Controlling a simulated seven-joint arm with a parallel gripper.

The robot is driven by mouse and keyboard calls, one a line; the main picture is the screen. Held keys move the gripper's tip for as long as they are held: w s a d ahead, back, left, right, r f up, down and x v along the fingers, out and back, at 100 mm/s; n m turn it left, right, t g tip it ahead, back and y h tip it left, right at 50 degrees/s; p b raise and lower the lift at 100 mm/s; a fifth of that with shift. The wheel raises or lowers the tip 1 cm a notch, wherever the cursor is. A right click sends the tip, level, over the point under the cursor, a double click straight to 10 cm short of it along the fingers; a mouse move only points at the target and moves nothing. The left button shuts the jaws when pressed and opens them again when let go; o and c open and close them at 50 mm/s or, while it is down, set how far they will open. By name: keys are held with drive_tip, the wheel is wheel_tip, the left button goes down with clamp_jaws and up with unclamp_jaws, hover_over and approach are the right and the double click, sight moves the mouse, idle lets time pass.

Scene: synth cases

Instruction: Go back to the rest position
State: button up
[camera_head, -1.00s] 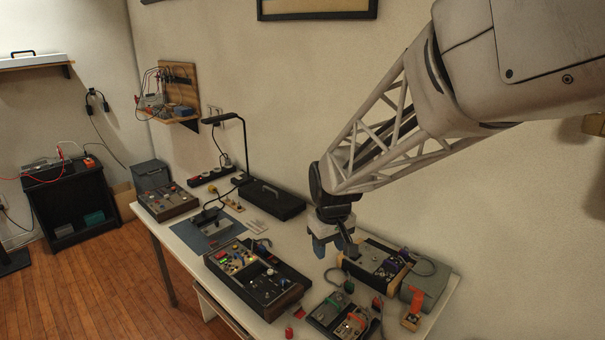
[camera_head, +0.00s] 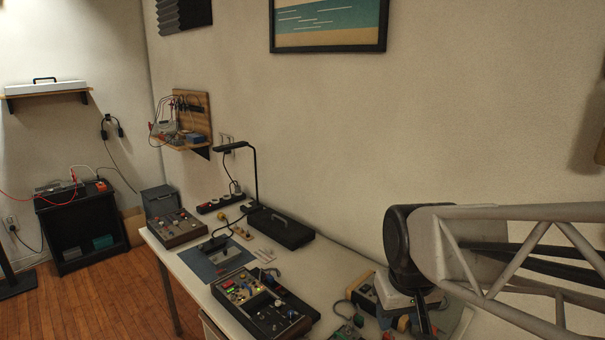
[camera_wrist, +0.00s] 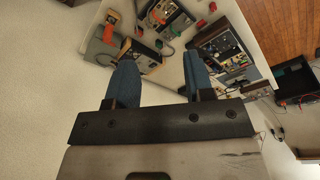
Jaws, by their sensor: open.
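My gripper shows in the wrist view (camera_wrist: 160,82) with its two blue fingers spread apart and nothing between them. In the head view my arm reaches in from the right, and its wrist end is above the right part of the white table (camera_head: 345,262).
A synth case (camera_head: 262,305) stands at the table's front, another (camera_head: 172,228) at the far left. A black case (camera_head: 280,228) and a desk lamp (camera_head: 254,175) stand along the wall. Several devices sit near my wrist. The space above the table's middle is clear.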

drive_tip(key=s+d+m, duration=0.1)
drive_tip(key=s+d, duration=0.1)
drive_tip(key=s, duration=0.6)
drive_tip(key=shift+s+m, duration=0.35)
drive_tip(key=shift+m, duration=0.05)
drive_tip(key=shift+d+r, duration=0.1)
idle(0.8)
